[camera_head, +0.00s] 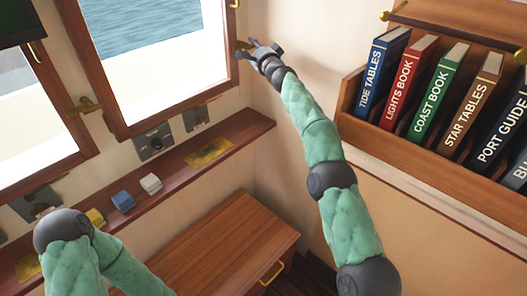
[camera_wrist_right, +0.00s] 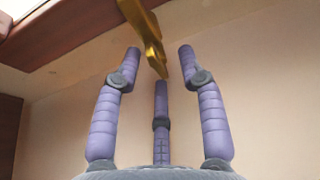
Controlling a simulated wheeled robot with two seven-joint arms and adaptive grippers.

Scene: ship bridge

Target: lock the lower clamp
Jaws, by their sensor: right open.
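The lower clamp (camera_head: 241,45) is a small brass fitting on the right side of the wooden window frame, partly hidden by my right gripper (camera_head: 257,47). In the right wrist view a brass clamp piece (camera_wrist_right: 143,24) comes down from the upper edge and ends among the open fingers, near the middle finger's tip. Nothing is gripped, and I cannot tell whether a finger touches the brass. Another brass clamp (camera_head: 234,4) shows higher on the same frame side, cut by the top edge. My left arm shows at lower left; its gripper is out of view.
The window (camera_head: 155,55) has a wooden frame (camera_head: 95,65). A book rack (camera_head: 365,125) with several labelled books stands at right, near my right arm. A wooden ledge (camera_head: 235,135) runs below the window. A wooden cabinet (camera_head: 225,235) stands below it.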

